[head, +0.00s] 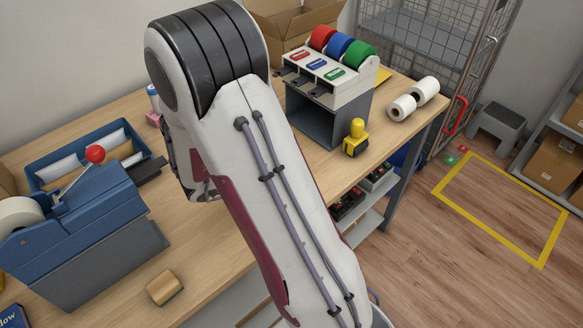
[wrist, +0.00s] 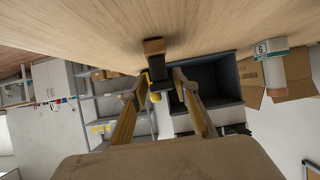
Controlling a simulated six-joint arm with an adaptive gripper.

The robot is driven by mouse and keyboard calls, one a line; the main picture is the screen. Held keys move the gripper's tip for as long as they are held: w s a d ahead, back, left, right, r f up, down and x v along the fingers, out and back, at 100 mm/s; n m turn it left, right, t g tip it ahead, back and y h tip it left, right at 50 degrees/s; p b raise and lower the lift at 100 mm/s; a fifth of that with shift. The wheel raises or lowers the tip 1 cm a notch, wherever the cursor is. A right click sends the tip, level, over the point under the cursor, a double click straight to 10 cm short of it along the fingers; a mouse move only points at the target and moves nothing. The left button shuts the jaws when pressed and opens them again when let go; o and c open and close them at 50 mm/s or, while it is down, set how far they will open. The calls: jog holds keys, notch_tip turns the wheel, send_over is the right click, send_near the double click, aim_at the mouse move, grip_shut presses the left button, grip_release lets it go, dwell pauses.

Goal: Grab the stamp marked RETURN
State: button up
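In the wrist view, which looks upside down, a small stamp-like thing (wrist: 157,68) with a brown end and a dark body meets the counter. It lies ahead, between the tips of my gripper (wrist: 160,76). The two fingers are apart, and I see no clear contact. I cannot read any marking, so I cannot tell whether it is the RETURN stamp. A yellow knob (wrist: 155,97) shows just beyond it. In the head view, a yellow stamp-like thing with a black base (head: 356,138) stands upright on the counter. My arm hides my gripper and the counter around it there.
A grey bin with a label dispenser (head: 330,110) stands at the back, with white rolls (head: 402,108) to its right. A blue tape machine (head: 75,230) is at left. A wooden block (head: 165,288) lies near the front. A pink item (head: 153,118) is left of my arm.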

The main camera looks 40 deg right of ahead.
jog(key=shift+x, duration=2.6)
jog(key=shift+w, duration=0.1)
grip_shut()
